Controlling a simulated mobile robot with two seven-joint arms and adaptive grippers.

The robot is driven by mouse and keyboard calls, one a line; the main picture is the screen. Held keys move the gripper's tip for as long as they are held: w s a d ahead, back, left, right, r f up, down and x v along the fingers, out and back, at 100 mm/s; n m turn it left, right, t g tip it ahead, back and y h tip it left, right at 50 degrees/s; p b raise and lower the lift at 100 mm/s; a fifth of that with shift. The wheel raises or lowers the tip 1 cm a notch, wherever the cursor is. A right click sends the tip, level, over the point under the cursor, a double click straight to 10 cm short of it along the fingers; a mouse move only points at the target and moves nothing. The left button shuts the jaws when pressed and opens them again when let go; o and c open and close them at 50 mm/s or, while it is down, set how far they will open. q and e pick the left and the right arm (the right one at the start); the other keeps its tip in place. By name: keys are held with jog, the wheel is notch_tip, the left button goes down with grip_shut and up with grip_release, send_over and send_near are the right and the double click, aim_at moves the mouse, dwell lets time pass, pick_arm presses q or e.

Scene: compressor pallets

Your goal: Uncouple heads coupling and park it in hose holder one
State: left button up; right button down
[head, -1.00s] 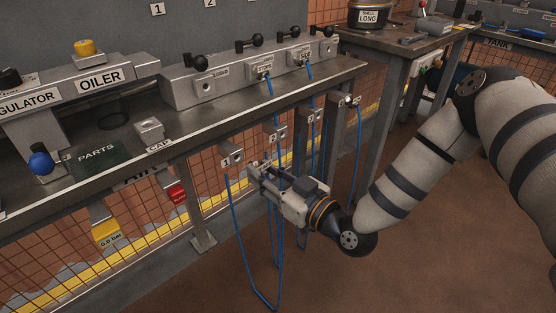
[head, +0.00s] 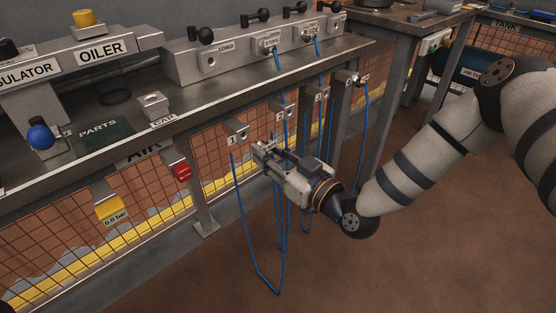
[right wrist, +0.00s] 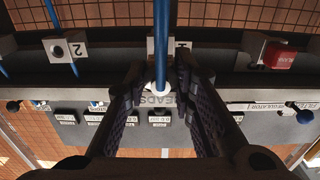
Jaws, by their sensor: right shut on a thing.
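My right gripper (head: 258,150) is at hose holder one (head: 238,134), just to its right and slightly below it in the head view. In the right wrist view, it (right wrist: 162,72) is shut on the heads coupling (right wrist: 160,87), a pale end between the fingers. A blue hose (right wrist: 161,30) runs from there across the front of holder one (right wrist: 180,46). In the head view the hose (head: 243,225) hangs below the holder in a long loop. I cannot tell whether the coupling is seated. A manifold port (head: 210,61) at the left has no hose. My left gripper is not in view.
Holder two (head: 284,109) and two further holders stand to the right under the bench edge. Blue hoses hang close behind my gripper. A red tag block (head: 181,171) and a yellow gauge block (head: 110,208) hang at the left. The floor (head: 400,265) in front is clear.

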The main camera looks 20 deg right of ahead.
jog(key=shift+b+x, duration=0.3)
jog(key=shift+x, duration=0.95)
jog(key=shift+p, duration=0.45)
dwell(0.4)
jog(key=shift+b+x, duration=0.5)
jog(key=shift+x, duration=0.8)
jog(key=c, duration=1.3)
grip_release()
jog(key=v, duration=1.2)
